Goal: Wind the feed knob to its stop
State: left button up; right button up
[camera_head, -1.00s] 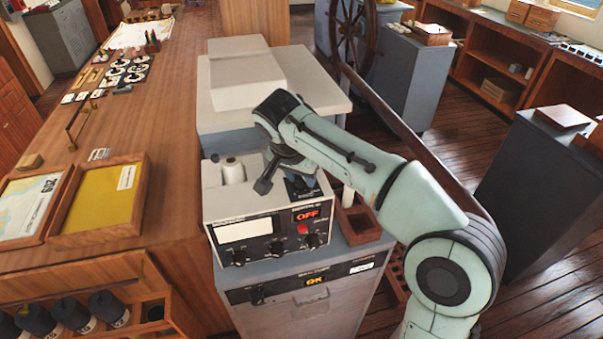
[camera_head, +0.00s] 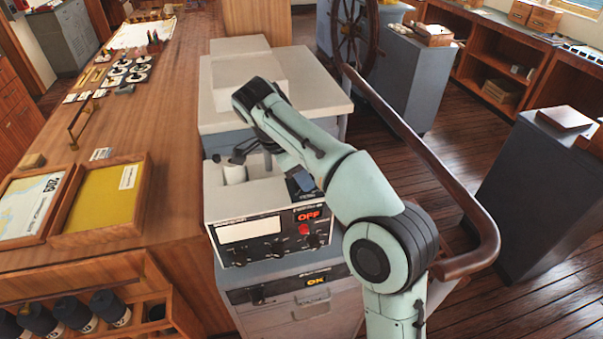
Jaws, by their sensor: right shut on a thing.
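I cannot tell which is the feed knob. A white cylinder (camera_head: 235,175) stands in the recess on top. My right gripper (camera_head: 229,159) reaches in from the right, its dark fingers at the top of this cylinder. It appears shut on it, but the contact is partly hidden. My left gripper is not in view.
A pale housing (camera_head: 245,80) stands behind the recorder. A cabinet with a yellow "OK" sign (camera_head: 317,281) is below it. A wooden desk (camera_head: 165,130) with framed trays lies left. A curved wooden rail (camera_head: 430,165) runs close behind my right arm.

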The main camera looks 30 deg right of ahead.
jog(key=shift+m, duration=0.4)
jog(key=o, duration=1)
jog(key=shift+r, duration=0.1)
